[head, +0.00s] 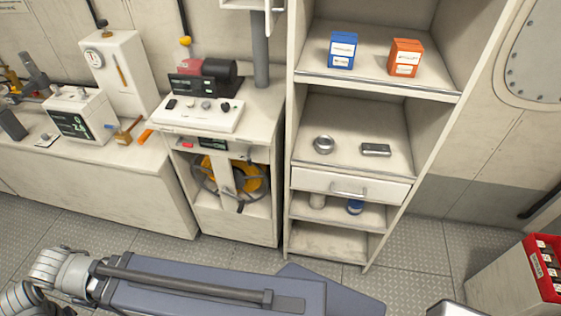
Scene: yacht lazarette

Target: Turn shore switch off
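I cannot pick out a switch labelled as the shore switch; the markings are too small to read. A white control panel (198,115) with several small knobs or buttons sits on the middle cabinet. A red part (188,144) and a small dark display (213,144) are on the cabinet front below it. A white instrument box (92,110) with a lit green readout stands on the left bench. Neither of my grippers shows; only parts of my arms cross the bottom of the view.
A tall shelf unit (348,88) holds a blue box (342,50), an orange box (405,57), a round metal item (324,144) and a small dark device (376,150). A yellow reel (245,180) sits in the middle cabinet. A red bin (541,272) is at right. Floor between is clear.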

